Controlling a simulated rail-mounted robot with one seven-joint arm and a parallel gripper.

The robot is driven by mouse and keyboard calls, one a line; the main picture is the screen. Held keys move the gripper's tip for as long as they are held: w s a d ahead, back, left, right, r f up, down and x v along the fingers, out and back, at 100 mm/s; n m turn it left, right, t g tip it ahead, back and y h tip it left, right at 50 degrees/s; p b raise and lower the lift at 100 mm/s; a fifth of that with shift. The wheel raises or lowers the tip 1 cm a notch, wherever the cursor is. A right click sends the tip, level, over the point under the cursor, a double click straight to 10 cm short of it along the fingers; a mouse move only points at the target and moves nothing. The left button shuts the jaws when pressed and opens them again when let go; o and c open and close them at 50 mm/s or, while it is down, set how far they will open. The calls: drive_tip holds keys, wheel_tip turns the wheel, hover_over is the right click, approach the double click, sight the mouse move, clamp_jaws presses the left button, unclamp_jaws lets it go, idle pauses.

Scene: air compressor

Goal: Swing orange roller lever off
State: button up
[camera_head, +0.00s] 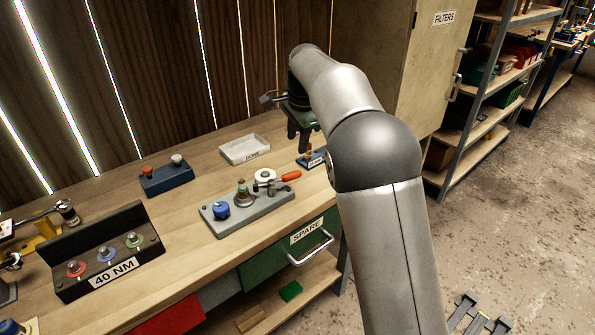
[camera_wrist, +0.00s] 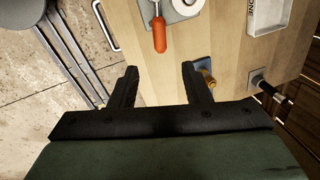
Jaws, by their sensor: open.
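The roller lever with an orange handle (camera_head: 290,176) sits at the right end of a grey plate (camera_head: 247,221) on the bench. Its handle points right, next to a white roller (camera_head: 264,175). In the wrist view the orange handle (camera_wrist: 159,36) lies ahead of the fingertips, near the top, with part of the white roller (camera_wrist: 187,5) at the edge. My gripper (camera_head: 302,145) is open and empty, above the bench behind and right of the lever. In the wrist view its fingers (camera_wrist: 160,70) are spread, with nothing between them.
A small blue block (camera_head: 314,160) is below my gripper. A white tray (camera_head: 245,149), a blue box (camera_head: 166,178) and a black 40 NM rack (camera_head: 107,255) stand nearby.

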sight(293, 173)
drive_tip(key=f, duration=0.4)
drive_tip(key=w+f, duration=0.1)
drive_tip(key=f, duration=0.3)
drive_tip(key=w+a+f, duration=0.1)
drive_tip(key=f, duration=0.3)
drive_tip(key=shift+a+f+p, duration=0.1)
drive_tip(key=shift+f+p, duration=0.2)
drive_tip(key=shift+p, duration=0.05)
clamp_jaws()
